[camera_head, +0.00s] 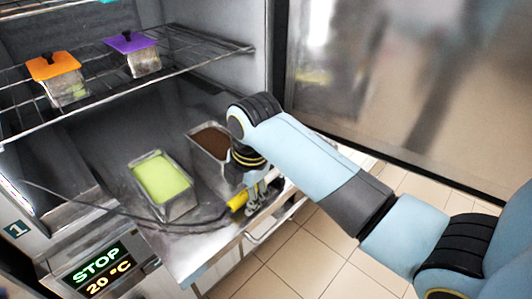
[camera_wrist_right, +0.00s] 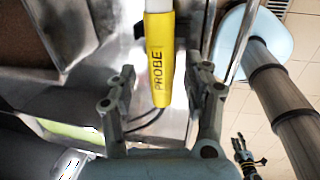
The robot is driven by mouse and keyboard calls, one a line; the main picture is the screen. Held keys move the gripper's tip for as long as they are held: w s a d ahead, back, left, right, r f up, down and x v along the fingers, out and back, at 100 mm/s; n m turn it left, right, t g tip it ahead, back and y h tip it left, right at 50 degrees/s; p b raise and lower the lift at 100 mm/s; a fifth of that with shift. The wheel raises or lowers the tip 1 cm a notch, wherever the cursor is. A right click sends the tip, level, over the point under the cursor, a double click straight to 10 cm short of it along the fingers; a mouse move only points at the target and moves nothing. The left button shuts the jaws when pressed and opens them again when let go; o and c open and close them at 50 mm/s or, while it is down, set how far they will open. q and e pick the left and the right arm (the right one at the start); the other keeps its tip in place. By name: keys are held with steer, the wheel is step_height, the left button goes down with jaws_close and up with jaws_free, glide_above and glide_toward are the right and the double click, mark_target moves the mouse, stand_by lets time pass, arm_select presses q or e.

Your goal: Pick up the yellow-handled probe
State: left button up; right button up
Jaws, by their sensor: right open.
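The yellow-handled probe (camera_head: 238,200) lies inside the open freezer near its front edge, with a dark cable running left from it. In the right wrist view its yellow handle (camera_wrist_right: 160,62), marked PROBE, has a white end at the top. My right gripper (camera_head: 257,197) is open at the handle in the head view. In the right wrist view the fingers of my right gripper (camera_wrist_right: 160,78) stand on either side of the handle, with gaps visible. A small dark jaw-like shape at the lower right of that view looks like my left gripper (camera_wrist_right: 245,155); its opening is unclear.
A pan of green ice cream (camera_head: 161,180) and a pan of brown ice cream (camera_head: 211,142) stand beside the probe. A wire shelf (camera_head: 95,95) above holds orange-lidded (camera_head: 53,66) and purple-lidded (camera_head: 131,42) containers. A display (camera_head: 98,270) reads STOP, 20 °C.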

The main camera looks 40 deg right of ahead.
steer(key=shift+c, duration=0.2)
jaws_close()
steer(key=shift+r, duration=0.15)
steer(key=shift+r, duration=0.6)
step_height(320, 180, up, 3)
steer(key=shift+f+b, duration=0.1)
steer(key=shift+b, duration=0.45)
steer(key=s+d+r+b, duration=0.1)
steer(key=s+d+r, duration=0.5)
steer(key=s, duration=0.3)
steer(key=shift+s+d+r+y, duration=0.3)
steer(key=shift+s+d+r, duration=0.05)
steer(key=shift+s+r, duration=0.05)
